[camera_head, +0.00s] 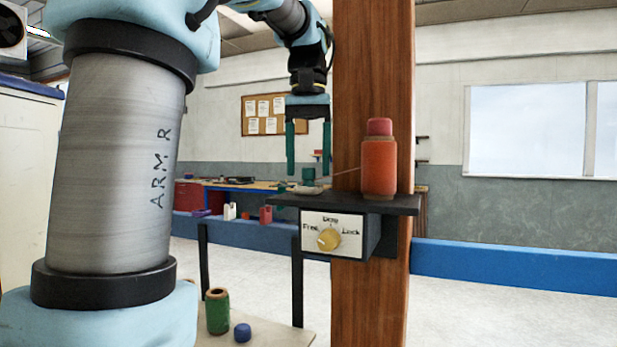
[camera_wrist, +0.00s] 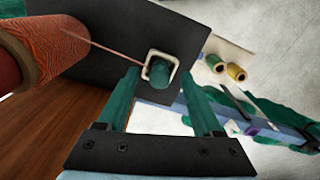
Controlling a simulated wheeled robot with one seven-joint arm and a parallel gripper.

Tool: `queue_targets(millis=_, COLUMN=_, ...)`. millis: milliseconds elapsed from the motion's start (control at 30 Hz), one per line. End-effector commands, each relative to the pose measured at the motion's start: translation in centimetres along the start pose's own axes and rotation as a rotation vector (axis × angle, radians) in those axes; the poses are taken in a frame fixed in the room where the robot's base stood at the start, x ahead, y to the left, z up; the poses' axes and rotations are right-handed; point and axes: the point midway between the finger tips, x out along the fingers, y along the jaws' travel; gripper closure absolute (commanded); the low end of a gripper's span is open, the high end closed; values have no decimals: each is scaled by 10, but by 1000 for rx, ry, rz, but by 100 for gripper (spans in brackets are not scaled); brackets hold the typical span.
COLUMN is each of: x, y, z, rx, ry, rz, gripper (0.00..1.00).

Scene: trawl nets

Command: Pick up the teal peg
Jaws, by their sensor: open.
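The teal peg (camera_head: 309,175) stands upright near the left end of a small black shelf (camera_head: 408,204) on the wooden post. In the wrist view the teal peg (camera_wrist: 160,74) shows end-on, with a cream square frame (camera_wrist: 147,70) around its base. My gripper (camera_head: 307,168) is open and points down above the peg, its two green fingers apart. In the wrist view the peg's top lies between the fingertips of my gripper (camera_wrist: 160,80), nearly centred. I see no finger touching it.
A large orange-red spool (camera_head: 379,168) with a red top stands on the shelf right of the peg. A thin thread (camera_wrist: 105,49) runs from it toward the peg. A box with a yellow knob (camera_head: 329,239) hangs below. A green spool (camera_head: 217,311) sits lower left.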

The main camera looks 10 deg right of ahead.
Motion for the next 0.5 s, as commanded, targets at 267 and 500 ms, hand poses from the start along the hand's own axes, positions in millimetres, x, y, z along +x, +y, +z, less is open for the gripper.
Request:
queue_targets(millis=267, x=14, y=0, z=0, rx=0, ry=-1, rz=0, gripper=32)
queue_targets(millis=500, x=13, y=0, z=0, rx=0, ry=0, rz=0, gripper=47)
